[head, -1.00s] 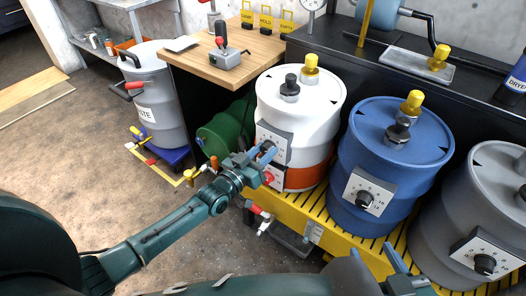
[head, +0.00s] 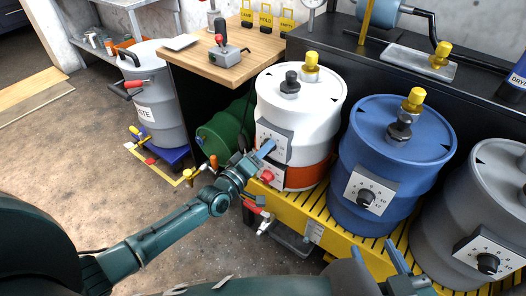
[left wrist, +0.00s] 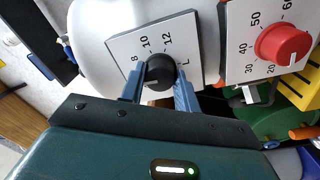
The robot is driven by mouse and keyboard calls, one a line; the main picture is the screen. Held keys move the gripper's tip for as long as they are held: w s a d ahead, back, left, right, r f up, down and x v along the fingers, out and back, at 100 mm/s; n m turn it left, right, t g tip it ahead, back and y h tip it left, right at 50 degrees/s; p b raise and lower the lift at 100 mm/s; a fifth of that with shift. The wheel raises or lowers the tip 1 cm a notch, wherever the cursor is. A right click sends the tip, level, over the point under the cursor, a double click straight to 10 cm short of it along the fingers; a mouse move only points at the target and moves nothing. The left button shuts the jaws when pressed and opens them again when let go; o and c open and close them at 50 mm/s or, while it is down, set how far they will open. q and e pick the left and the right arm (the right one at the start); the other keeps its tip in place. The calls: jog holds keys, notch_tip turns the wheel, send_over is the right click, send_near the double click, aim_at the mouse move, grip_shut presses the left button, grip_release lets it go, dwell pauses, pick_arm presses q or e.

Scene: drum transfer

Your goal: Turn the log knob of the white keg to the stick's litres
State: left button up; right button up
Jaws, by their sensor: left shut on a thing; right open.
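The white keg (head: 298,105) has an orange-red lower band and a white dial plate on its front. My left gripper (head: 266,149) is at that plate, its blue fingers hiding most of the knob in the head view. In the left wrist view the black log knob (left wrist: 160,68) sits between the fingertips, which are shut on its sides. The plate (left wrist: 130,46) shows 8, 10, 12 and L; the knob's exact setting is not clear. My right gripper (head: 377,256) is open and empty at the bottom, before the blue keg. I cannot make out the stick.
A red knob (left wrist: 284,44) on a second dial sits beside the log dial. The blue keg (head: 392,150) and grey keg (head: 470,215) stand right of the white keg on a yellow platform (head: 285,212). A green drum (head: 222,132) lies left of it.

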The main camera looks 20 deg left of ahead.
pick_arm(q)
jog(key=shift+n, duration=0.5)
pick_arm(e)
jog(key=shift+r, duration=0.15)
pick_arm(q)
jog(key=o, duration=1)
jog(key=shift+c, duration=0.2)
pick_arm(e)
jog(key=shift+w+r, duration=0.1)
pick_arm(q)
jog(key=p+v, duration=0.2)
jog(key=v, duration=1.1)
pick_arm(e)
jog(key=shift+s+d+r+m+g+h, duration=0.2)
jog(key=shift+s+r+m+g+h, duration=0.1)
jog(key=shift+s+g, duration=0.25)
pick_arm(q)
jog(key=shift+s+d, duration=0.1)
jog(key=shift+s, duration=0.05)
